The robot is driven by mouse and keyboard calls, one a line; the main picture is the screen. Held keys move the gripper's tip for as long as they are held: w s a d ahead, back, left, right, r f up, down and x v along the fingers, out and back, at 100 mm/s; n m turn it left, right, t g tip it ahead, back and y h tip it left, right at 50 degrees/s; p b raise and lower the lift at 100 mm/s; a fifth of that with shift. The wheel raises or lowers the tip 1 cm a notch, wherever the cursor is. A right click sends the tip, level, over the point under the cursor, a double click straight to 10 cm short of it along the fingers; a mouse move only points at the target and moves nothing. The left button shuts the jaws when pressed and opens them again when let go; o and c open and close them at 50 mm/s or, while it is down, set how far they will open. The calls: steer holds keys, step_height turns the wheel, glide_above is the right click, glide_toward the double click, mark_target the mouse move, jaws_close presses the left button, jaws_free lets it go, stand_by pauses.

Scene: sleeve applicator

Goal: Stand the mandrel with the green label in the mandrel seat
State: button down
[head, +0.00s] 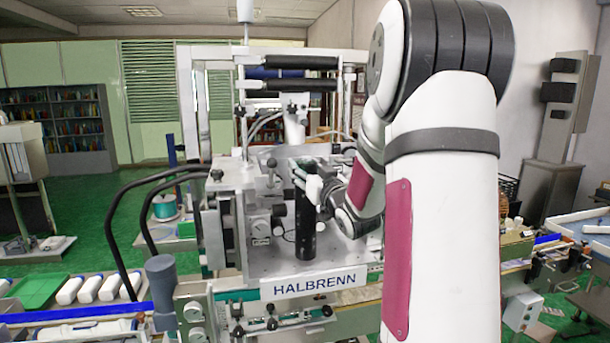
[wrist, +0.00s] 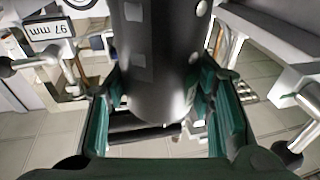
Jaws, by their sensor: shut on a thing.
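A dark mandrel (head: 305,235) stands upright over the pale deck of the applicator, behind its HALBRENN plate. My gripper (head: 312,190) is shut around its upper part, reaching in from the right. In the wrist view the mandrel (wrist: 160,60) is a smooth dark grey cylinder between my green finger pads (wrist: 168,100), with small pale marks on its side. The mandrel seat is not clearly visible. I cannot tell whether the mandrel's lower end touches the deck or a seat.
The applicator frame (head: 190,110) rises left of and behind the mandrel, with black rollers (head: 300,62) above. White bottles (head: 90,288) and a green tray (head: 38,290) lie at the left.

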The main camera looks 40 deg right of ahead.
steer(key=w+d+b, duration=0.4)
steer(key=w+d, duration=0.3)
steer(key=w, duration=0.5)
steer(key=shift+w+d+f, duration=0.2)
steer(key=shift+d+f, duration=0.1)
steer(key=shift+f, duration=0.05)
stand_by(0.9)
steer(key=shift+f, duration=0.25)
stand_by(0.6)
steer(key=c, duration=0.7)
jaws_free()
steer(key=shift+f, duration=0.15)
